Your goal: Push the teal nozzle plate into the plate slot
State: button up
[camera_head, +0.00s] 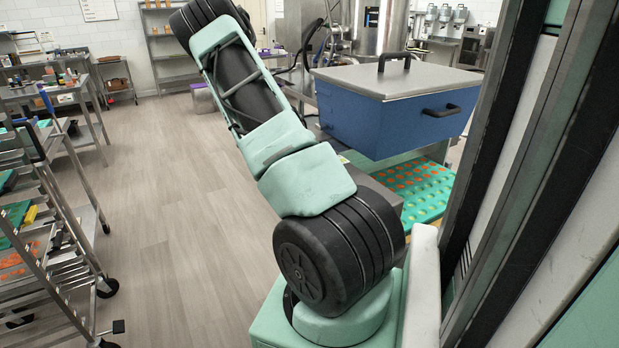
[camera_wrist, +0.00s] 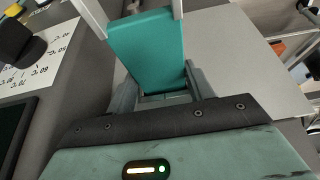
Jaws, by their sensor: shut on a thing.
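The teal nozzle plate (camera_wrist: 148,48) is in the wrist view, a flat slab running away from my gripper to the top edge of the picture. My gripper (camera_wrist: 152,84) is shut on its near end, with a grey finger on each side. A pale upright strip stands near each side of the plate at the top; I cannot tell whether these belong to the plate slot.
A blue hopper box (camera_head: 392,118) with a grey lid and black handles stands at the right in the head view. A teal tray (camera_head: 437,198) of orange gummies lies below it. A rack (camera_head: 62,225) with trays stands left. The floor (camera_head: 165,215) between is clear.

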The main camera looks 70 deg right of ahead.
jog(key=shift+s+d+r, duration=0.1)
jog(key=shift+s+d, duration=0.15)
jog(key=shift+d, duration=0.1)
dwell(0.5)
jog(key=o, duration=1.5)
jog(key=v, duration=0.5)
jog(key=b+v, duration=0.1)
jog(key=v, duration=1.1)
jog(key=shift+w+a, duration=0.35)
jog(key=shift+a, duration=0.05)
